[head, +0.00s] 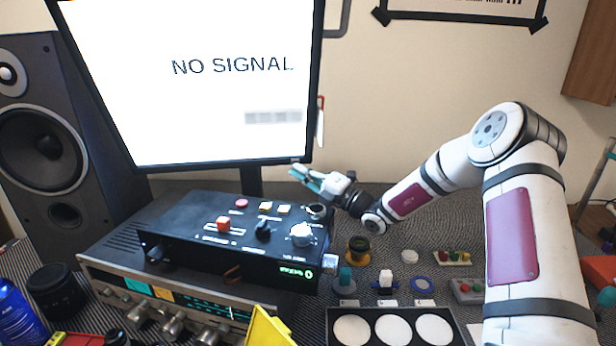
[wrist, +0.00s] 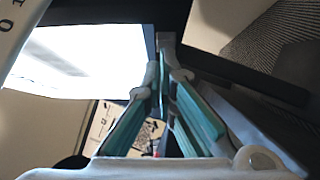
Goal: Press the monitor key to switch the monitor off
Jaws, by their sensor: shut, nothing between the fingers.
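The monitor (head: 215,110) is lit white and reads "NO SIGNAL"; its bright screen also shows in the wrist view (wrist: 85,62). I cannot make out for sure which key is the monitor key. Small pale keys (head: 265,206) and a pink button (head: 242,203) sit on top of the black control box (head: 185,235) below the screen. My gripper (head: 297,175) is shut and empty, pointing left just under the monitor's lower right corner and above the box's back right. In the wrist view its teal-padded fingers (wrist: 164,48) meet near the dark screen edge.
A red square button (head: 223,223) and knobs stand on the box, which rests on a silver amplifier (head: 180,308). A speaker (head: 45,130) is at left. Small parts and a tray with white discs (head: 392,328) lie at right. A red-and-white item (head: 320,122) hangs beside the monitor.

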